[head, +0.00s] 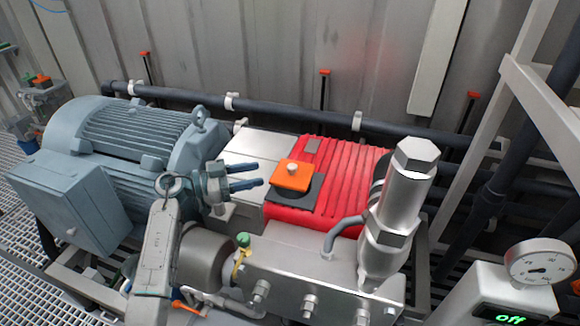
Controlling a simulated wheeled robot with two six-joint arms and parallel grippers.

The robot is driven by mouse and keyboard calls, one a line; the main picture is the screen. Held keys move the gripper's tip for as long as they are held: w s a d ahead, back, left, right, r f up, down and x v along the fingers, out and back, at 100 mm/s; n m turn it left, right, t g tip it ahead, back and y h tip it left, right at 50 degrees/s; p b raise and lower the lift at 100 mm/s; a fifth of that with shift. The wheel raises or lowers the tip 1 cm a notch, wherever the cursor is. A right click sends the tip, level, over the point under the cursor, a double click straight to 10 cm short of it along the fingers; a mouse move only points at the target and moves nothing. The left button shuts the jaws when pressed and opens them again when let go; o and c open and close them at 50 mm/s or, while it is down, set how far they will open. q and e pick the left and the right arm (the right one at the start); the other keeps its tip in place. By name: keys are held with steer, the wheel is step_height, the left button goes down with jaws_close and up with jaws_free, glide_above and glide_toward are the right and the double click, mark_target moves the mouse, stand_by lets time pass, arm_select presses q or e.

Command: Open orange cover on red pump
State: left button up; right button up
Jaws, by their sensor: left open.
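The red pump (345,170) has a ribbed top and sits in the middle of the head view. The orange cover (296,179) lies flat on a dark square pad (306,195) on the pump's left part, with a small pale knob on top. My left gripper (262,174) is open, its two dark fingers pointing right toward the cover. The fingertips end just left of the cover, with a small gap in the picture; the exact depth is hard to tell. My right gripper is not in view.
A blue-grey motor (125,150) stands on the left. A tall steel cylinder (402,205) rises right of the pump, above a steel block (300,275). A gauge (541,262) and a box with a lit "off" display (510,318) are at lower right. Dark pipes (290,113) run behind.

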mark_target(286, 176)
arm_select(q)
steer(key=p+x, duration=0.1)
steer(key=x, duration=0.7)
steer(key=shift+d, duration=0.4)
steer(key=shift+w+d, duration=0.15)
steer(key=shift+d, duration=0.15)
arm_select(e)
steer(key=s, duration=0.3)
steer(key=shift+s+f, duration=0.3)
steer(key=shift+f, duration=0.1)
arm_select(q)
steer(key=shift+c, duration=0.2)
jaws_close()
